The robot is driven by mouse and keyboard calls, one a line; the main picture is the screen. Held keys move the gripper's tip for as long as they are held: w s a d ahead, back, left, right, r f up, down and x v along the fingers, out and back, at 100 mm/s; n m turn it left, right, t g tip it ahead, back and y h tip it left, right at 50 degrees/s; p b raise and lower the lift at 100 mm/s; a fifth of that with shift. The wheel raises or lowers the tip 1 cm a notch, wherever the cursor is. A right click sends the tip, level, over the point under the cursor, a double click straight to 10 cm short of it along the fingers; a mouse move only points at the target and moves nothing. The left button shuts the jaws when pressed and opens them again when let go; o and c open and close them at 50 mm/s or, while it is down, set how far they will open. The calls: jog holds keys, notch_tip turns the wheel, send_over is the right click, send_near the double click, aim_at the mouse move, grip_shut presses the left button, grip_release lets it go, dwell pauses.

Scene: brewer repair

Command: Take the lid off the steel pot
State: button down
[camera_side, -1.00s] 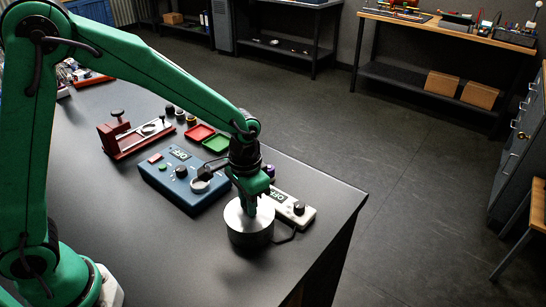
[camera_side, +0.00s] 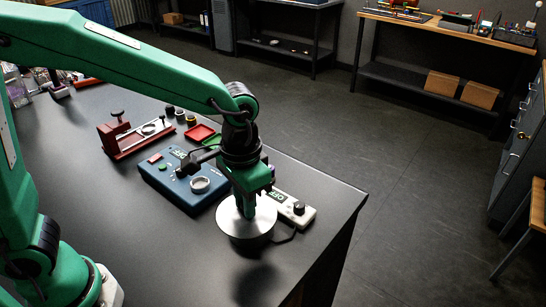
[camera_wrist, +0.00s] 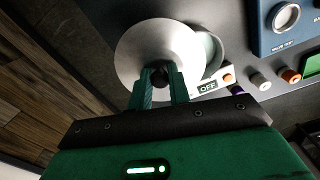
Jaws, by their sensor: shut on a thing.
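My gripper (camera_side: 249,207) is shut on the dark knob (camera_wrist: 161,78) of the round steel lid (camera_side: 232,226). The lid also shows as a bright disc in the wrist view (camera_wrist: 135,45), between and beyond my fingers (camera_wrist: 160,88). It appears raised and offset from the pot. A grey rounded edge, seemingly the steel pot (camera_wrist: 212,48), shows past the lid's right side in the wrist view. In the side view the lid hides most of the pot, and only a dark part shows below the disc.
A white control unit (camera_side: 299,212) with a knob and cable sits close right of the lid. A blue test box (camera_side: 178,187) stands to the left. A red fixture (camera_side: 123,143) and red tray (camera_side: 199,133) lie farther back. The front-left tabletop (camera_side: 165,255) is clear.

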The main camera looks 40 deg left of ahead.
aim_at(246, 227)
jog(key=shift+s+d+r, duration=1.05)
jog(key=shift+s+d, duration=0.15)
jog(key=shift+s, duration=0.15)
jog(key=shift+w, duration=0.1)
jog(key=w+d+f, duration=0.1)
jog(key=w+f, duration=0.1)
jog(key=w, duration=0.9)
jog(key=w+d+f, duration=0.2)
jog(key=w+f, duration=0.1)
jog(key=w, duration=0.8)
jog(key=shift+f, duration=0.2)
jog(key=w+a+f, duration=0.4)
jog(key=w+a, duration=0.1)
jog(key=w+a+f, duration=0.3)
jog(key=shift+a, duration=0.15)
jog(key=shift+f, duration=2)
jog(key=shift+f, duration=0.15)
